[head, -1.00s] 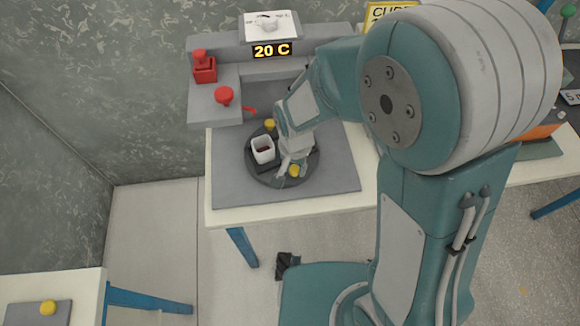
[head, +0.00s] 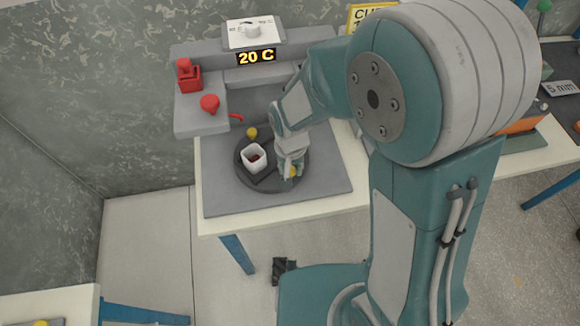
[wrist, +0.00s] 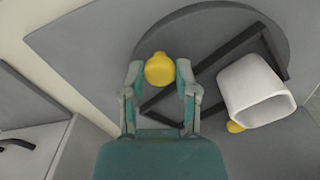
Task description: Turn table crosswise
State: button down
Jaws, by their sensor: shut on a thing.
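The turntable is a dark grey disc (head: 245,177) on a grey plate. It also shows in the wrist view (wrist: 190,30). A yellow knob (wrist: 159,69) stands near its edge, and my gripper (wrist: 158,82) is shut on this knob. In the head view my gripper (head: 290,170) comes down on the disc's right front, partly hiding the knob. A second yellow knob (head: 252,132) is at the disc's far side.
Behind the disc is a grey machine with a "20 C" display (head: 256,57), a white dial (head: 250,32), a red block (head: 188,76) and a red knob (head: 209,103). The grey plate (head: 225,205) is clear in front.

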jog(key=shift+w+r, duration=0.1)
jog(key=shift+w, duration=0.05)
jog(key=shift+c, duration=1.9)
grip_release()
jog(key=shift+a, duration=0.1)
notch_tip(320, 180, up, 12)
jog(key=shift+c, duration=0.3)
